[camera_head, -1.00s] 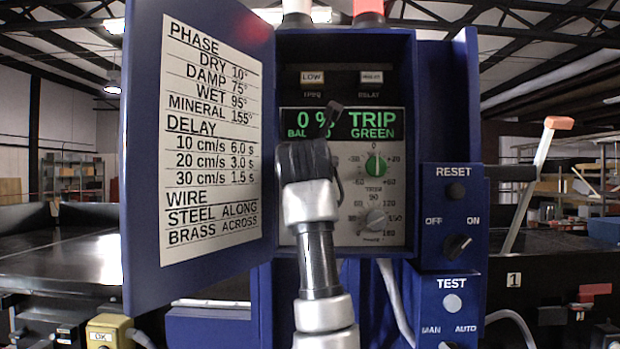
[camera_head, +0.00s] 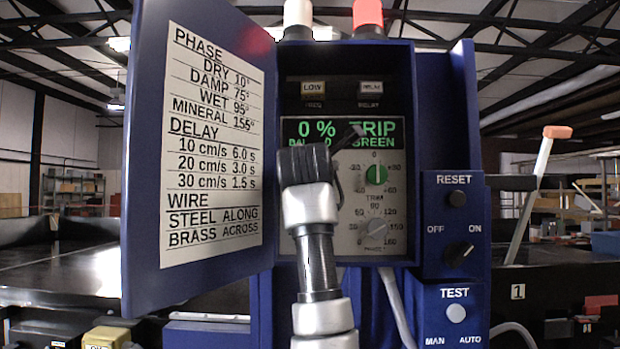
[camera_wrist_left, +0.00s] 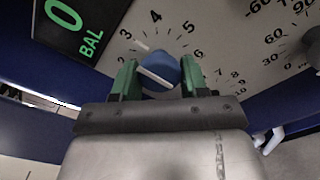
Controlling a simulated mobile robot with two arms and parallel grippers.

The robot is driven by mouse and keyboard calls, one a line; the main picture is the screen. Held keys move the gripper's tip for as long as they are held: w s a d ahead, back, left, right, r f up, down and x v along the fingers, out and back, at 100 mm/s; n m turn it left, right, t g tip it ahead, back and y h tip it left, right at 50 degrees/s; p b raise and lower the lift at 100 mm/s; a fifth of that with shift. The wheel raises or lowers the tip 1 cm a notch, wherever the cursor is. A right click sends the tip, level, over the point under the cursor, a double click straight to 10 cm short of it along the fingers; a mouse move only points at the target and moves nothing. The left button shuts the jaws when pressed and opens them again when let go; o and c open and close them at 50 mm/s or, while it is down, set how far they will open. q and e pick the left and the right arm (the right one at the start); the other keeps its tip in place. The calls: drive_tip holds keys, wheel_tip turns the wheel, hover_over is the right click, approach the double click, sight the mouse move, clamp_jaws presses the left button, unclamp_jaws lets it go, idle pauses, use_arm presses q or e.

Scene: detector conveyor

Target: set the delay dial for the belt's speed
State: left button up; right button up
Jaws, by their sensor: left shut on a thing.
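A blue dial (camera_wrist_left: 162,72) sits between the green fingertips of my left gripper (camera_wrist_left: 160,80), which is shut on it. In the head view my left gripper (camera_head: 342,155) is against the control panel (camera_head: 350,250) and hides the dial. The card (camera_head: 212,150) on the open door lists delay: 10 cm/s 6.0 s, 20 cm/s 3.0 s, 30 cm/s 1.5 s. The display (camera_head: 345,131) reads 0 %, TRIP, GREEN. My right gripper is out of view.
A green trim knob (camera_head: 376,174) and a grey phase knob (camera_head: 376,227) are right of my gripper. The open blue door (camera_head: 148,200) stands on the left. A switch box (camera_head: 456,265) is on the right. White (camera_head: 298,14) and red (camera_head: 368,14) lamps top the cabinet.

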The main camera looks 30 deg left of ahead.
use_arm(q)
drive_tip(key=shift+f, duration=0.1)
drive_tip(key=o, duration=0.9)
drive_tip(key=shift+d, duration=0.1)
drive_tip(key=b+v, duration=0.4)
drive_tip(key=v, duration=0.7)
